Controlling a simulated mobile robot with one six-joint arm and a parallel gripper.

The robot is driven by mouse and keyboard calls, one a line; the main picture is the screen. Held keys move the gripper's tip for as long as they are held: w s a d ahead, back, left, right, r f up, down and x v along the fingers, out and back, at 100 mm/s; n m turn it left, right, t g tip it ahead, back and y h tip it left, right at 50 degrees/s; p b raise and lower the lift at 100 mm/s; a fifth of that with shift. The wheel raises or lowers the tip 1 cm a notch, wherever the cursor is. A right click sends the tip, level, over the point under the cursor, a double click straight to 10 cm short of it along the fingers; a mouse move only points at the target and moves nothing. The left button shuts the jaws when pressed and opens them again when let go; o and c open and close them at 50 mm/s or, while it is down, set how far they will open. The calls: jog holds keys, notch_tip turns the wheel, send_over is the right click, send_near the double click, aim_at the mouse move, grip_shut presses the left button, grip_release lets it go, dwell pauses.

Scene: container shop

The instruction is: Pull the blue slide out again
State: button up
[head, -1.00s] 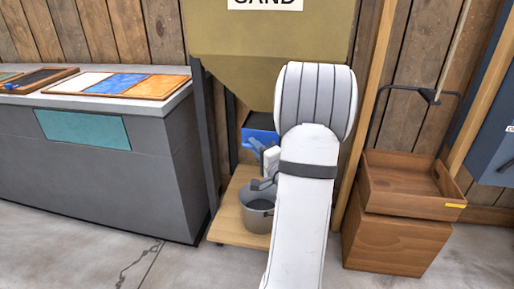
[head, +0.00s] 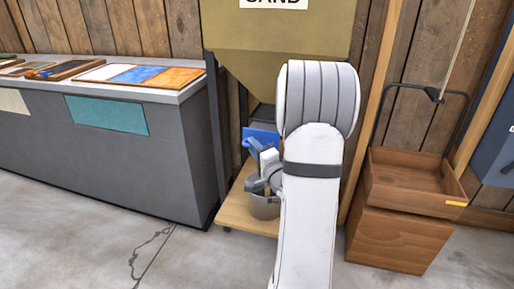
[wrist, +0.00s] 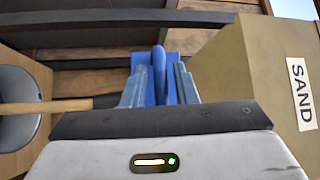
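The blue slide (head: 259,139) sits under the olive sand hopper (head: 280,45) in the head view. In the wrist view the blue slide (wrist: 160,62) is straight ahead, with an upright blue handle facing me. My gripper (wrist: 160,90) has its two grey-blue fingers spread on either side of the handle, with gaps visible. In the head view my gripper (head: 257,150) is just in front of the slide, below the hopper. My arm hides part of the slide's surroundings. I cannot tell how far the slide is pushed in.
A grey bucket (head: 264,207) stands on a wooden platform (head: 243,214) below my gripper. A grey counter (head: 170,165) with coloured trays is at left. A wooden box with an open tray (head: 408,205) on top is at right. The floor at front left is clear.

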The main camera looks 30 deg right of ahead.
jog(key=shift+o, duration=0.6)
jog(key=shift+d, duration=0.1)
jog(key=s+p, duration=0.1)
jog(key=s, duration=0.6)
jog(key=shift+s+a+f+p, duration=0.25)
jog(key=shift+s+f+p, duration=0.1)
jog(key=shift+f, duration=0.1)
